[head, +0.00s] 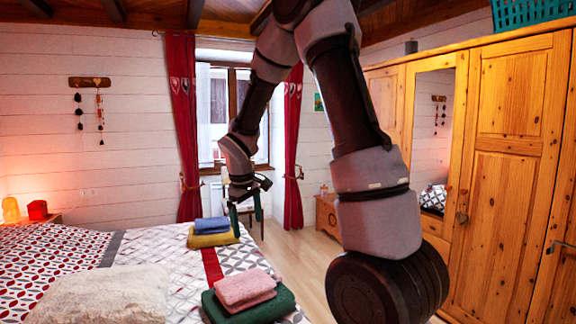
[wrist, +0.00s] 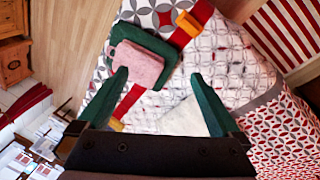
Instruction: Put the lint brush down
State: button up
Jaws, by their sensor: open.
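My gripper (head: 246,211) hangs over the far side of the bed (head: 180,262), beside the blue and yellow folded cloths. In the wrist view my gripper (wrist: 159,76) has its two green fingers wide apart, with nothing held between them. I cannot make out a lint brush for certain in either view. An elongated orange-yellow thing (wrist: 188,22) lies on the bed near the red stripe at the top of the wrist view; I cannot tell what it is. The gripper body hides the bottom of the wrist view.
A pink folded cloth (head: 245,288) lies on a green one (head: 272,309). A blue cloth (head: 211,225) lies on a yellow one (head: 214,239). A fluffy cushion (head: 100,296) lies at the near left. A wooden wardrobe (head: 510,150) stands right. Patterned bedspread between these is bare.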

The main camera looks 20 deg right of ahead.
jog(key=s+d+r+m+t+y, duration=0.1)
jog(key=s+r+m, duration=0.4)
jog(key=s+r, duration=0.5)
jog(key=s+d+r+m+t+y, duration=0.2)
jog(key=s+r+m+t, duration=0.2)
jog(key=s+r, duration=0.6)
jog(key=shift+s+r+m+y, duration=0.15)
jog(key=shift+s+m+y, duration=0.15)
jog(key=shift+s+m, duration=0.65)
jog(key=shift+s+n, duration=0.15)
jog(key=shift+n, duration=0.1)
